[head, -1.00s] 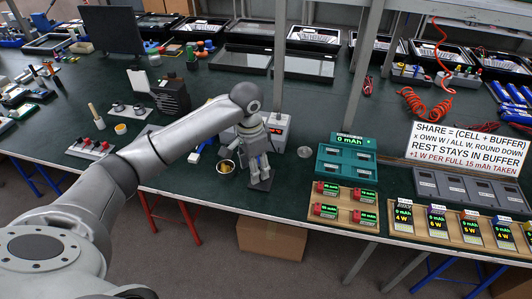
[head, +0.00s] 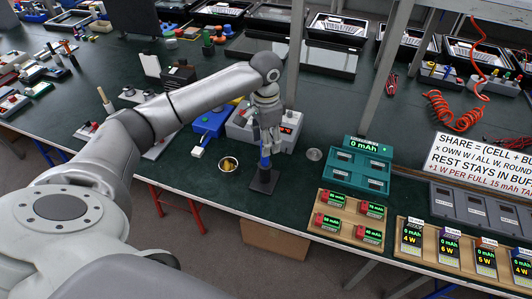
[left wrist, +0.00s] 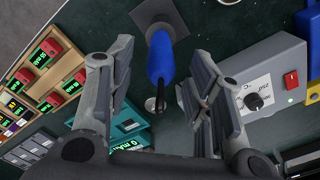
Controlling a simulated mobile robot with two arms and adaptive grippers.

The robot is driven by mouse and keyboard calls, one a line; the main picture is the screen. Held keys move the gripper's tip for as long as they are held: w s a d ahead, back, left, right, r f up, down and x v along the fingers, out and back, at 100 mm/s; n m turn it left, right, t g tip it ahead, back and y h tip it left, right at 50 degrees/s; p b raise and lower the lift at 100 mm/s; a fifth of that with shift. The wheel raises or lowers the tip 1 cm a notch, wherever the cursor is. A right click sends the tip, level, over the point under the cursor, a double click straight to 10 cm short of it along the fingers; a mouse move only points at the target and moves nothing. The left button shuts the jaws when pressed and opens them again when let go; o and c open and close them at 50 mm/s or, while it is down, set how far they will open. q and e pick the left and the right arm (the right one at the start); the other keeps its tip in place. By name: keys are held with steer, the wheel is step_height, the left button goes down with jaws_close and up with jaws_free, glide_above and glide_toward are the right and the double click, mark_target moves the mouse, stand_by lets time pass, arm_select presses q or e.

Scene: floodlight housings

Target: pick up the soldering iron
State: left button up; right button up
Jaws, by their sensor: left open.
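The soldering iron (left wrist: 160,58) has a blue handle and stands in a dark holder with a square base (head: 264,181) near the table's front edge. In the head view its handle (head: 265,160) shows just below my left gripper (head: 268,143). In the left wrist view my left gripper (left wrist: 160,100) is open, with one finger on each side of the blue handle and its dark end. I cannot tell whether either finger touches it. My right gripper is not in view.
A grey soldering station (head: 243,125) with a red switch stands behind the holder. A small brass-coloured cup (head: 228,164) is to its left. A wooden tray with red cells (head: 325,224) and a teal charger (head: 345,165) are to its right.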

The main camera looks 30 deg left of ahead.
mark_target(265, 160)
arm_select(q)
steer(key=f, duration=0.3)
steer(key=f+p, duration=0.1)
steer(key=f, duration=0.2)
steer(key=shift+s+a+f, duration=0.15)
steer(key=shift+s+f, duration=0.05)
steer(key=shift+f, duration=0.15)
steer(key=shift+w+f, duration=0.1)
steer(key=shift+f, duration=0.15)
jaws_close()
